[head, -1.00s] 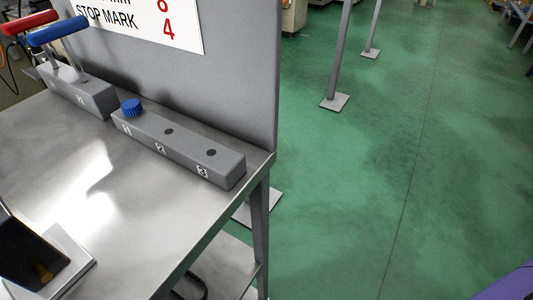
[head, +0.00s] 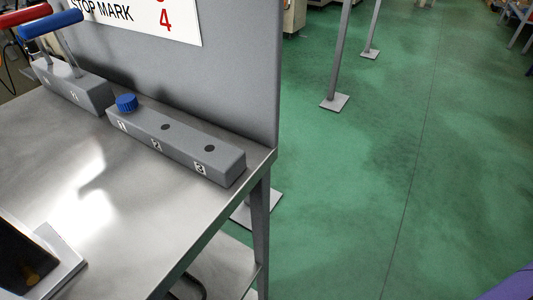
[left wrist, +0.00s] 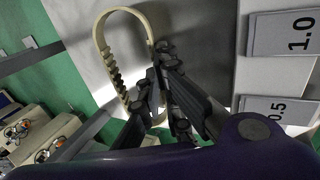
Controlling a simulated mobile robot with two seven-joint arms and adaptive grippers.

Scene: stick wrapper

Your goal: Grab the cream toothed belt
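The cream toothed belt (left wrist: 101,42) shows in the left wrist view as a tall narrow loop with its teeth on the inner side. It stands out against a grey surface. My left gripper (left wrist: 165,58) is at the right side of the loop, its dark fingers overlapping the belt's right and lower part. The fingers look close together, but I cannot tell whether they are shut on the belt. The lower end of the loop is partly hidden behind them. The belt and both grippers are out of the head view.
The head view shows a steel table (head: 115,185) with a grey block (head: 180,150) carrying a blue knob (head: 126,103). Levers with red and blue handles (head: 50,24) stand left. An upright panel (head: 235,60) backs the table. Green floor (head: 400,190) is open right. Labels (left wrist: 283,33) show in the wrist view.

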